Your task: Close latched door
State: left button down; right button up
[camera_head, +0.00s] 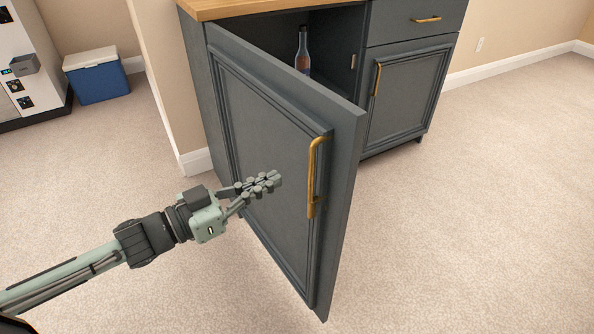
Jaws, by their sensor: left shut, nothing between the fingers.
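The dark grey cabinet door (270,150) stands open, swung out toward me, with its outer face and brass handle (313,178) in view. Its latch side is at the right. My left gripper (276,180) is shut and empty, in front of the door's outer face, left of the handle. I cannot tell whether its fingertips touch the door. The cabinet (196,80) has a wooden top, and its open compartment holds a brown bottle (302,50). The door hides the lower part of the compartment. My right gripper is not in view.
A second cabinet door (408,95) with a brass handle is closed at the right, below a closed drawer (415,20). A blue and white cooler (98,78) stands at the back left. The carpet (460,230) at the right is clear.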

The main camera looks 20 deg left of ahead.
aim_at(297, 169)
pick_arm(q)
jog(key=x, duration=0.6)
jog(key=shift+w+d, duration=0.15)
jog(key=shift+w, duration=0.15)
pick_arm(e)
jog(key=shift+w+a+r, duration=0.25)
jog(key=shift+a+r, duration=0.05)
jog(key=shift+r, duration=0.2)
